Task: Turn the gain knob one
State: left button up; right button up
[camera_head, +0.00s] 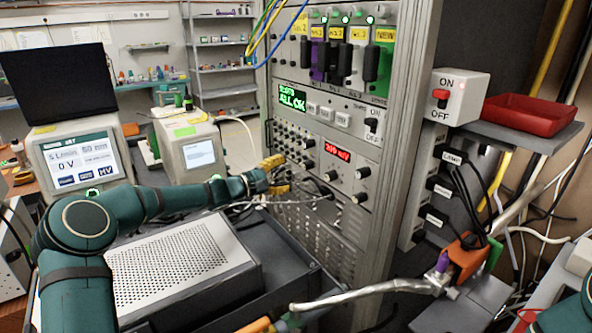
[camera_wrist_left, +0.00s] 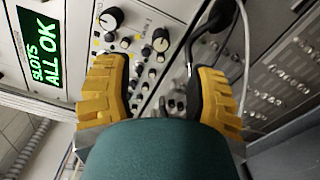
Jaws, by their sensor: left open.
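My left gripper (camera_head: 280,176) is at the front of the rack, its yellow fingers spread apart. In the left wrist view the open fingers (camera_wrist_left: 163,72) frame part of a control panel (camera_wrist_left: 143,46), with nothing held between them. Two larger black-and-silver knobs (camera_wrist_left: 111,18) and (camera_wrist_left: 160,40) lie just beyond the fingertips, with several small knobs (camera_wrist_left: 150,72) nearer the gap. In the head view the knob panel (camera_head: 291,138) is partly covered by the gripper. I cannot read which knob is gain one. My right gripper is not in view.
A green "ALL OK" display (camera_head: 292,97) and a red display (camera_head: 337,150) are on the rack. A dark cable (camera_wrist_left: 190,65) hangs by the right finger. A perforated grey case (camera_head: 185,262) lies under my left arm. A red tray (camera_head: 528,115) sits at right.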

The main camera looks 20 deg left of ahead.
pick_arm(q)
jog(key=v, duration=0.5)
dwell(0.5)
